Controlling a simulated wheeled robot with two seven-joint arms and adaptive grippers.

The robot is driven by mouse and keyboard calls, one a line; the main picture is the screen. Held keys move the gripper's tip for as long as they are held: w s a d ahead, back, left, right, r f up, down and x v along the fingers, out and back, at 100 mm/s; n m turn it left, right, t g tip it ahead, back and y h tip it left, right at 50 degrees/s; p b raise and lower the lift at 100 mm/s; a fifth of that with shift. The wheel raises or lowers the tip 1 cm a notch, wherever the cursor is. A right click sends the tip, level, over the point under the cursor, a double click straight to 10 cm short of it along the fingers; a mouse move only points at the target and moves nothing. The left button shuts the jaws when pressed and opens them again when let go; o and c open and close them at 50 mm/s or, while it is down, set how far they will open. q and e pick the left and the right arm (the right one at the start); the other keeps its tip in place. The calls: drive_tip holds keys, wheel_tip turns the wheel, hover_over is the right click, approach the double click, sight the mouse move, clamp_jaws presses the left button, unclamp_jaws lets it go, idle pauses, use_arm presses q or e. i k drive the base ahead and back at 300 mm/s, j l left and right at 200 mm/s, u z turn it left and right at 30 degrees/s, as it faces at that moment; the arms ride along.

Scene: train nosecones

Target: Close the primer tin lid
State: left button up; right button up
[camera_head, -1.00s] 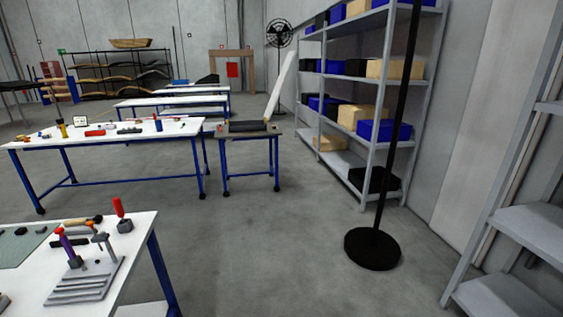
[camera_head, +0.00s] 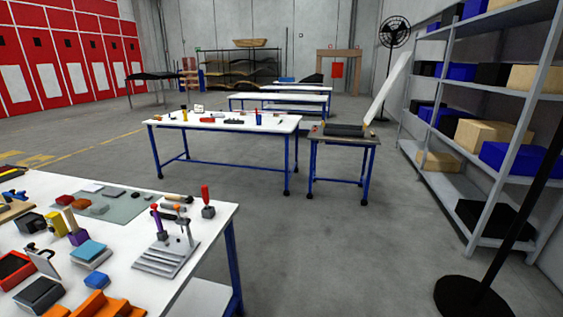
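I cannot make out the primer tin or its lid for certain. The near white workbench (camera_head: 205,235) at the lower left holds many small items. The far white workbench (camera_head: 215,124) also carries small items, too small to identify. Neither of my grippers is in view.
A grey stepped block (camera_head: 165,256) and orange parts (camera_head: 100,305) lie on the near bench. A small table (camera_head: 343,140) stands mid-scene. Shelving (camera_head: 478,178) and a black stand base (camera_head: 472,298) bound the right side. The grey floor between is clear.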

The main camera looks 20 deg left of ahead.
sight(43, 264)
drive_tip(key=i+u, duration=0.2)
drive_tip(key=u, duration=0.25)
drive_tip(key=i+l+u, duration=0.2)
drive_tip(key=u, duration=0.25)
drive_tip(key=i+l+u, duration=0.1)
drive_tip(key=u, duration=0.35)
drive_tip(key=i+l+u, duration=0.2)
drive_tip(key=u, duration=0.25)
drive_tip(key=i+l+u, duration=0.2)
drive_tip(key=u, duration=0.25)
drive_tip(key=i+l+u, duration=0.1)
drive_tip(key=l+u, duration=0.2)
drive_tip(key=u, duration=0.15)
drive_tip(key=i+l+u, duration=0.15)
drive_tip(key=l+u, duration=0.2)
drive_tip(key=i+l+u, duration=0.1)
drive_tip(key=l+u, duration=0.65)
drive_tip(key=i+l, duration=0.05)
drive_tip(key=l, duration=0.05)
